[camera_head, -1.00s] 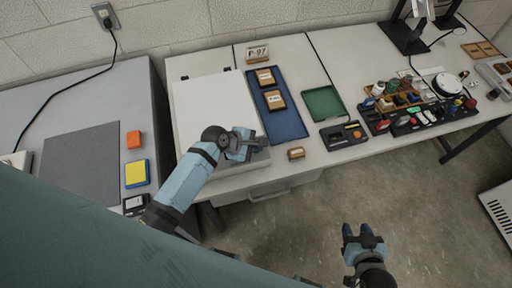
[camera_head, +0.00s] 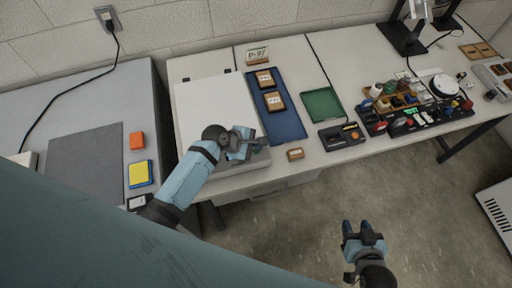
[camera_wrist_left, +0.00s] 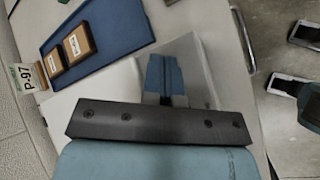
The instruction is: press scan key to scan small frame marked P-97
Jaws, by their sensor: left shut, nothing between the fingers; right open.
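A white flatbed scanner (camera_head: 212,105) stands on the bench with its lid down. My left gripper (camera_head: 246,146) is shut and empty over its front right corner, and it also shows in the wrist view (camera_wrist_left: 165,80). A small green patch shows beside the fingers; the scan key itself I cannot make out, nor whether the fingers touch it. My right gripper (camera_head: 364,230) is open and empty above the floor.
A small brown block (camera_head: 295,154) lies near the bench's front edge. A green tray (camera_head: 323,104) and a black device (camera_head: 341,136) stand to the right, then crowded tools. On the left bench are a grey mat (camera_head: 85,165), an orange block (camera_head: 136,140) and a yellow-blue block (camera_head: 139,173).

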